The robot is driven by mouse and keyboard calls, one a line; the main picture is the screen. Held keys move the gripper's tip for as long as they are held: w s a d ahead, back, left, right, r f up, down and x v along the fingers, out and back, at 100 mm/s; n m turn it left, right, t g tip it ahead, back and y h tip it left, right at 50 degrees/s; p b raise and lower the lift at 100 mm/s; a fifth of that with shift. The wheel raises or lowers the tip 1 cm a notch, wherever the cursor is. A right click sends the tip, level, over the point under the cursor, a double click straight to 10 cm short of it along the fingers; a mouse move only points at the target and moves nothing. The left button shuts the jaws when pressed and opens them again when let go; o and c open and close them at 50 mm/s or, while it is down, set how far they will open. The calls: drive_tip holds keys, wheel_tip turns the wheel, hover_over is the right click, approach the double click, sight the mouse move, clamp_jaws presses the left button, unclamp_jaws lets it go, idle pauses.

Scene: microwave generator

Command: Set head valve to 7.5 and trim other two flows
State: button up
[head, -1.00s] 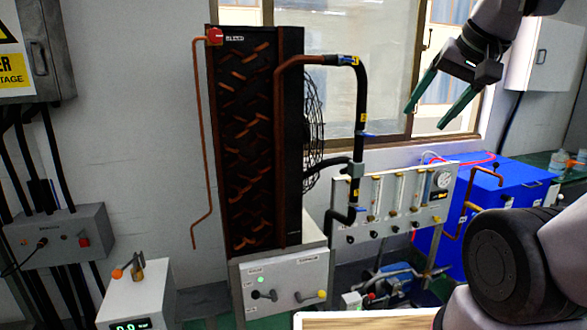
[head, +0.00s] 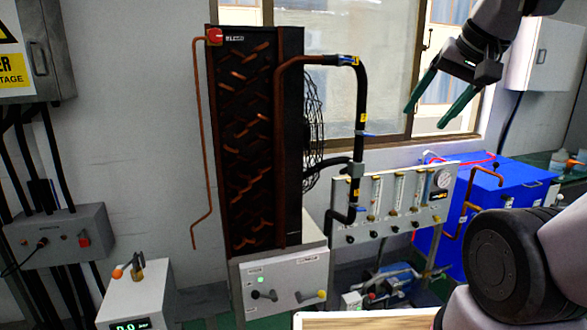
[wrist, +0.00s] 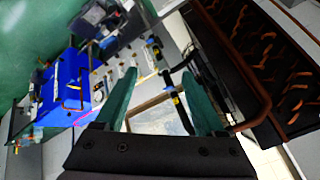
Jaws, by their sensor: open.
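Float levels and numbers are too small to read. A black pipe left of the panel carries blue-handled valves, one at the top (head: 347,60), one midway (head: 366,134) and one low (head: 360,209). I cannot tell which is the head valve. My gripper (head: 425,118) is open and empty, above the panel in front of the window. In the wrist view its green fingers (wrist: 159,76) are spread, with the panel (wrist: 118,72) beyond.
A tall dark radiator (head: 240,140) with copper tubes and a fan guard stands left of the pipe. A grey switch box (head: 285,280) is below it. A blue tank (head: 480,205) is at right. A white box with a display (head: 140,300) stands front left.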

idle(0.3)
drive_tip(key=w+d+f+n+t+h, duration=0.15)
drive_tip(key=w+f, duration=0.25)
drive_tip(key=w, duration=0.8)
drive_tip(key=w+d+f+n, duration=0.1)
drive_tip(key=w+d+f, duration=0.25)
drive_tip(key=w, duration=0.85)
drive_tip(key=w+d+f+n+t+h, duration=0.15)
drive_tip(key=w+f, duration=0.25)
drive_tip(key=w, duration=0.8)
drive_tip(key=w+d+f+y, duration=0.1)
drive_tip(key=w+d+f, duration=0.1)
drive_tip(key=w+f, duration=0.95)
drive_tip(key=n+t+y, duration=0.2)
drive_tip(key=n, duration=0.1)
approach(351, 240)
drive_tip(key=w+d+r, duration=0.3)
drive_tip(key=d+r, duration=0.1)
drive_tip(key=r, duration=0.6)
drive_tip(key=s+a+f+n+y, duration=0.15)
drive_tip(key=s+f, duration=0.25)
drive_tip(key=f, duration=0.7)
drive_tip(key=shift+t, duration=0.4)
drive_tip(key=x, duration=0.7)
drive_tip(key=a+x, duration=0.1)
drive_tip(key=x, duration=0.2)
drive_tip(key=shift+w, duration=0.2)
